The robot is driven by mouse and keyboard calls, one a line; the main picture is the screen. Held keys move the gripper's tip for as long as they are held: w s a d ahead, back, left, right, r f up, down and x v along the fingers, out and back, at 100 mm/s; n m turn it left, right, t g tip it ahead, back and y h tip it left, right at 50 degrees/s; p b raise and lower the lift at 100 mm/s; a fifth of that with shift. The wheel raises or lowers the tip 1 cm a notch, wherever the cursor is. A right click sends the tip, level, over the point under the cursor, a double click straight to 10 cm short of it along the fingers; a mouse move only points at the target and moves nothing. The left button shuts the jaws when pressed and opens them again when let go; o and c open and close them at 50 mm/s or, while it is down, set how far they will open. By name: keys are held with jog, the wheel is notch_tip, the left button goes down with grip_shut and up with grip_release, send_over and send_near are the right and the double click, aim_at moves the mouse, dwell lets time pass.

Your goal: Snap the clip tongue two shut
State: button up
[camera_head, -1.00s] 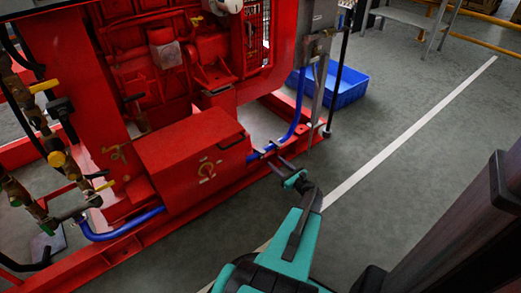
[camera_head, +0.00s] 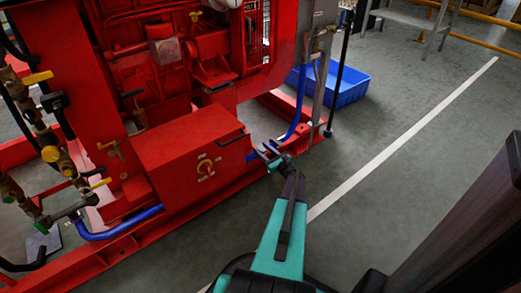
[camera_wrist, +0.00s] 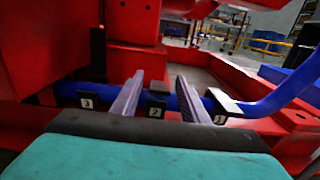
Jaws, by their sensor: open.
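A blue hose (camera_wrist: 180,103) runs along the red frame in the wrist view. Three dark clips with number tags sit along it. The clip tagged 2 (camera_wrist: 157,100) is in the middle, between my two fingers as seen in this view. The clip tagged 3 (camera_wrist: 90,97) is left of my fingers, and the clip tagged 1 (camera_wrist: 221,106) is right of them. My gripper (camera_wrist: 160,79) is open, its grey fingers apart on either side of clip two. I cannot tell the tongue's angle or whether the fingers touch it. In the head view my gripper (camera_head: 266,152) is beside the red box.
The red box (camera_head: 190,150) stands left of my gripper in the head view, on the pumpset's red base frame (camera_head: 180,217). A blue crate (camera_head: 345,88) lies on the floor behind. The grey floor (camera_head: 400,170) to the right is clear.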

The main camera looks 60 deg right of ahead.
jog(key=shift+x, duration=1.1)
grip_shut()
